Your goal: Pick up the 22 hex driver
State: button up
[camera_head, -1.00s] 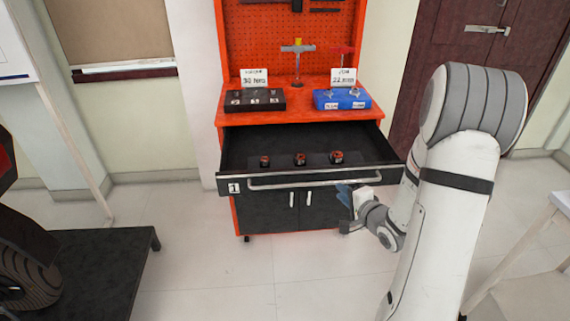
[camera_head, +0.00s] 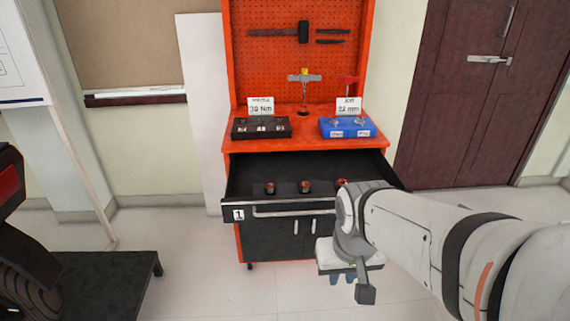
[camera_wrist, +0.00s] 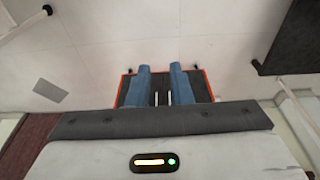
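The open drawer (camera_head: 330,205) of the orange tool cart holds three small dark pieces with reddish-orange tops: a left one (camera_head: 269,188), a middle one (camera_head: 305,187) and a right one (camera_head: 341,183). I cannot read any size on them, so I cannot tell whether one is the 22 hex driver. A card (camera_head: 348,106) reading 22 mm stands above a blue case (camera_head: 347,128) on the cart top. My gripper (camera_head: 343,279) is in front of and below the drawer. In the wrist view its blue fingers (camera_wrist: 161,68) are apart with nothing between them.
A black case (camera_head: 262,128) with a 30 Nm card (camera_head: 261,106) is at the cart top's left. A T-handled tool (camera_head: 304,80) stands between the cases, and a red-handled one is behind the 22 mm card. A black platform (camera_head: 110,280) is at lower left. Floor between is clear.

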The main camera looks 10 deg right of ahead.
aim_at(305, 186)
jog(key=u, duration=1.4)
jog(key=k, duration=1.35)
jog(key=z, duration=0.9)
jog(key=i, duration=1)
jog(key=z, duration=0.05)
